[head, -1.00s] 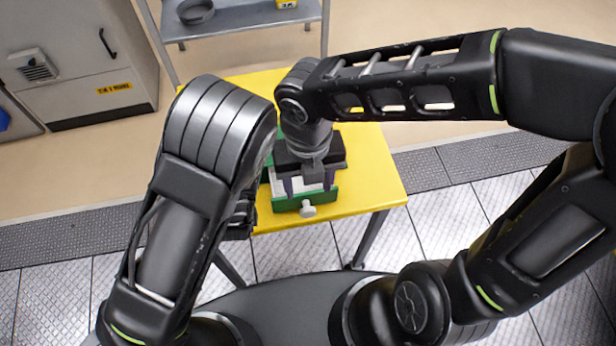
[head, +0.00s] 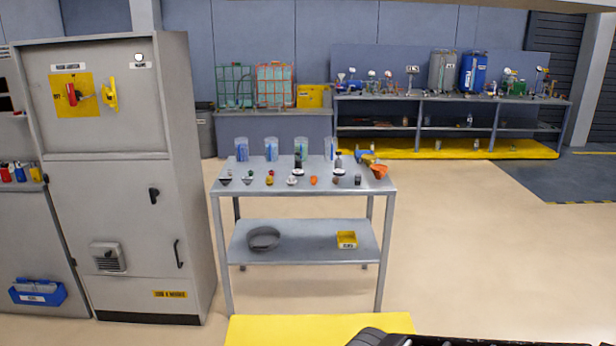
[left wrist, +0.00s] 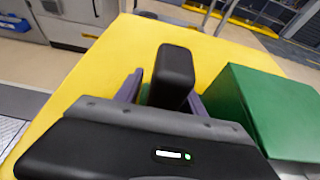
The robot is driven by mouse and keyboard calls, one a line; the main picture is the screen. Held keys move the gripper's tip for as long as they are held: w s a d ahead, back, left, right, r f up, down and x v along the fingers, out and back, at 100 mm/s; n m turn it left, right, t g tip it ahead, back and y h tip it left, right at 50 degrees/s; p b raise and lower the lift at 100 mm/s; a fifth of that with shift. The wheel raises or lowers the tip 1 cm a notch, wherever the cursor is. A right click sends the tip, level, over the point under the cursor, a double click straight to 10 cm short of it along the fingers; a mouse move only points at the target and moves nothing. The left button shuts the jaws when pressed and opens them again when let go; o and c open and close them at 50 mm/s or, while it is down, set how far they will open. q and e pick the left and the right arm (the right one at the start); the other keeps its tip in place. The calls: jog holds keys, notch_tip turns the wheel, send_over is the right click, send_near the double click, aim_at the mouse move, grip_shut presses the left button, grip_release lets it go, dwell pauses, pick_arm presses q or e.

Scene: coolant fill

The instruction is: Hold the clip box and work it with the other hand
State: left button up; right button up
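The green body of the clip box (left wrist: 275,105) stands on the yellow tabletop (left wrist: 95,65), at the right of the left wrist view. A pale part shows at its lower right. My left gripper (left wrist: 165,88) is over the table beside the box, with purple fingers pointing away. An upright black block (left wrist: 175,72) stands at the fingers and hides the space between them. A little green shows behind it. I cannot tell whether the fingers touch the block.
In the head view, the yellow table's far edge (head: 320,325) shows at the bottom. Beyond it stands a grey two-shelf cart (head: 303,192) holding small parts. A grey cabinet (head: 125,230) is at the left. Open floor lies to the right.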

pick_arm(q)
jog(key=shift+o, duration=0.4)
jog(key=shift+r, duration=0.15)
jog(key=shift+r, duration=0.5)
notch_tip(320, 180, up, 9)
jog(key=shift+f, duration=0.15)
